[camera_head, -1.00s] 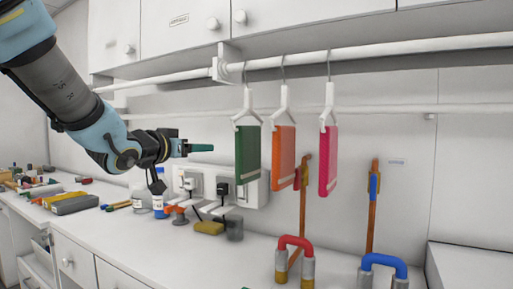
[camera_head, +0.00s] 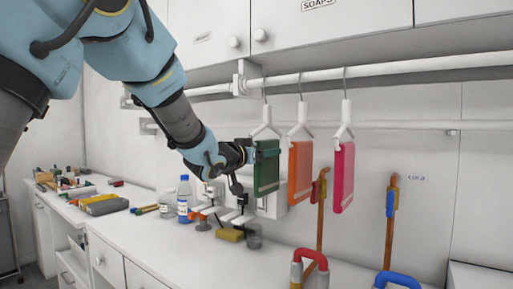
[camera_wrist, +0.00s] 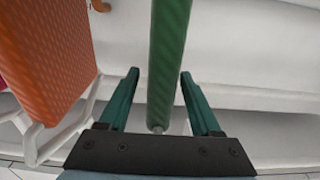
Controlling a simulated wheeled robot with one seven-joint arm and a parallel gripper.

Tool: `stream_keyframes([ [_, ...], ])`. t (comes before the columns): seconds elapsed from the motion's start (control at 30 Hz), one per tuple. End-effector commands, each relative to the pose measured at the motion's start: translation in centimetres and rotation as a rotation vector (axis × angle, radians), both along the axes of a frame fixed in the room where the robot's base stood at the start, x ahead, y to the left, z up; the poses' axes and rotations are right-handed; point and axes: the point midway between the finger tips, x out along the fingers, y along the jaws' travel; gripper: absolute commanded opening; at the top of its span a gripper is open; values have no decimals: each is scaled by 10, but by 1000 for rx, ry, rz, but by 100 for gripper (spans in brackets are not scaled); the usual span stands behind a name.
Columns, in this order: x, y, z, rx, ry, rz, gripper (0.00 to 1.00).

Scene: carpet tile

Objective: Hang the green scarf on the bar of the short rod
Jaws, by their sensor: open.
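The green scarf (camera_head: 267,180) hangs as a flat folded panel from a white hanger on the upper white rod (camera_head: 390,69). My gripper (camera_head: 264,153) is at its left edge. In the wrist view, the green scarf (camera_wrist: 168,60) shows edge-on between the two green fingers of my gripper (camera_wrist: 159,74), with a visible gap on each side. The jaws are open. A shorter stretch of rod (camera_head: 208,90) runs left of the white bracket (camera_head: 243,80), with nothing hanging on it. Part of the far finger is hidden behind the scarf.
An orange scarf (camera_head: 300,172) and a pink scarf (camera_head: 343,178) hang close to the right; the orange one also shows near my fingers in the wrist view (camera_wrist: 45,60). Cabinets (camera_head: 355,20) sit above. Bottles and tools stand on the counter (camera_head: 150,232) below.

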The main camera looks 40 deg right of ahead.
Motion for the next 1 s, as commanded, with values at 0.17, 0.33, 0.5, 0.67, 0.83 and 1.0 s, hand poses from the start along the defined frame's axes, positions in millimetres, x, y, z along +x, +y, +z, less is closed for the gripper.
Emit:
stream_keyframes([
  [0.17, 2, -10, 0, 0, 1, 0, 65],
  [0.33, 3, -11, 0, -1, 1, 0, 65],
  [0.5, 3, -11, 0, -1, 1, 0, 58],
  [0.67, 3, -11, 0, -1, 0, 0, 40],
  [0.83, 3, -11, 0, 0, 0, 0, 21],
  [1.0, 3, -11, 0, 0, 0, 0, 2],
])
